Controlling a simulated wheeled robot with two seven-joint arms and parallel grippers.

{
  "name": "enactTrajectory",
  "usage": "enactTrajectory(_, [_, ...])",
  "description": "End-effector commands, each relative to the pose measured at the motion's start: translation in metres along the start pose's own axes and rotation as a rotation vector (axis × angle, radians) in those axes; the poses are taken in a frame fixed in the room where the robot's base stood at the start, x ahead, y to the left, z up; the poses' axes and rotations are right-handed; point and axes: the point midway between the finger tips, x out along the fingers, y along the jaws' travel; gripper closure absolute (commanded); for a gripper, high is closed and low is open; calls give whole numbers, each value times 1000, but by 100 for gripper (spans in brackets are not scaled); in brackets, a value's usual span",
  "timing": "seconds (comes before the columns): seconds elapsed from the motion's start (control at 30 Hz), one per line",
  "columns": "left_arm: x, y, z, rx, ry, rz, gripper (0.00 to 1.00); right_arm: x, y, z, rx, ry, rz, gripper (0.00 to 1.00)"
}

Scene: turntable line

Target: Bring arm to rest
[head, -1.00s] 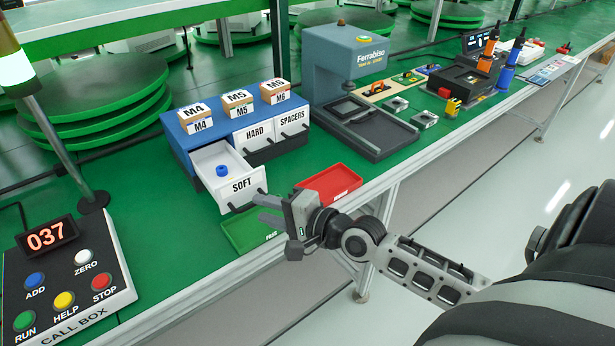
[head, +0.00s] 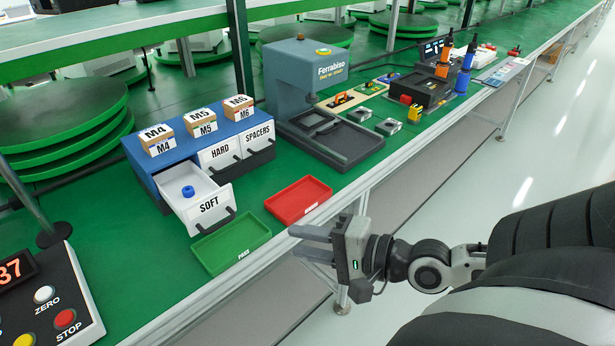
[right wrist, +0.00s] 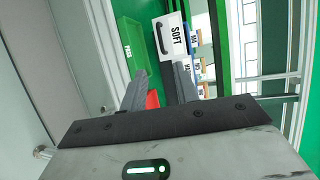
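My right gripper (head: 297,240) is in front of the bench's near edge, to the right of the green PASS tray and below the red tray in the head view. Its two fingers are apart with nothing between them, as the right wrist view (right wrist: 159,88) also shows. My left gripper is out of view. The SOFT drawer (head: 208,207) of the blue cabinet (head: 150,163) is pulled out, with a small blue ring-like part (head: 188,191) inside. The HARD and SPACERS drawers are shut.
The green PASS tray (head: 232,243) and the red tray (head: 298,200) lie along the bench edge, no parts visible in them. A grey-blue Ferrabiso press (head: 292,85) stands behind. Floor at right is clear.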

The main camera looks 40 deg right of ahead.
Motion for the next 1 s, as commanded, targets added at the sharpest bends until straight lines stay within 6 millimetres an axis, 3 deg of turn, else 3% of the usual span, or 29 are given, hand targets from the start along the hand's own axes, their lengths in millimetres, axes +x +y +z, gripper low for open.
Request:
enactTrajectory(0.53, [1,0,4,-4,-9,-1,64,0,0,0,-2,1,0,69])
enactTrajectory(0.63, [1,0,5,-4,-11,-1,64,0,10,2,-69,10,16,69])
enactTrajectory(0.77, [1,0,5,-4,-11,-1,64,2,51,18,-370,22,100,69])
enactTrajectory(0.9, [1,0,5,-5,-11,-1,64,19,104,57,-827,-24,236,69])
enactTrajectory(1.0, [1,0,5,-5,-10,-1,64,35,127,87,-1115,-87,313,69])
